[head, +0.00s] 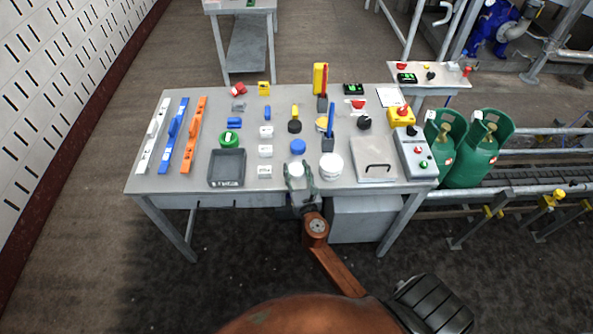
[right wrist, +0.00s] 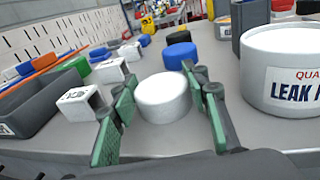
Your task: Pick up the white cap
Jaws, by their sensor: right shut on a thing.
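The white cap (head: 296,169) is a short round cylinder near the front edge of the grey table, in front of a blue cap (head: 298,147). In the right wrist view the white cap (right wrist: 163,98) lies between the two green-padded fingers of my right gripper (right wrist: 163,118). That gripper (head: 299,181) is shut on the cap, reaching in from the table's front side. The cap appears at table level; I cannot tell whether it touches the table. My left gripper is not in view.
A large white tub (head: 331,167) labelled "LEAK" stands close on the right. White blocks (head: 265,151) and a dark grey tray (head: 227,181) are on the left. Green gas cylinders (head: 472,158) stand beyond the table (head: 152,182).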

